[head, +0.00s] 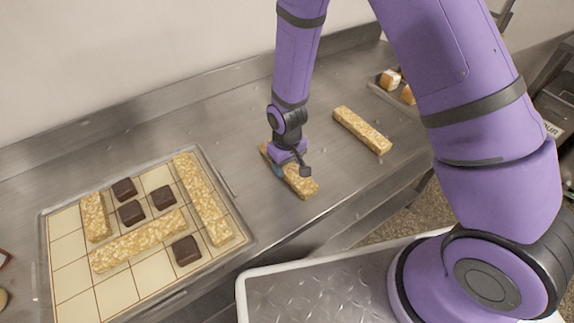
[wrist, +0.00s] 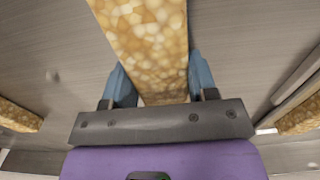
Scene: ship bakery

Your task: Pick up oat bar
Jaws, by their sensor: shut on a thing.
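An oat bar (head: 303,186), long and golden with a grainy surface, lies on or just above the steel counter in the middle of the head view. My gripper (head: 283,170) is over it and shut on it across its width. In the wrist view the bar (wrist: 147,45) runs between the two blue fingers of my gripper (wrist: 160,88). I cannot tell whether the bar touches the counter. A second oat bar (head: 362,130) lies on the counter to the right, apart from my gripper.
A gridded tray (head: 75,279) at the left holds several oat bars and dark chocolate squares. A small tray (head: 376,88) with orange-and-white pieces stands at the back right. The steel counter (head: 235,120) is clear behind the held bar.

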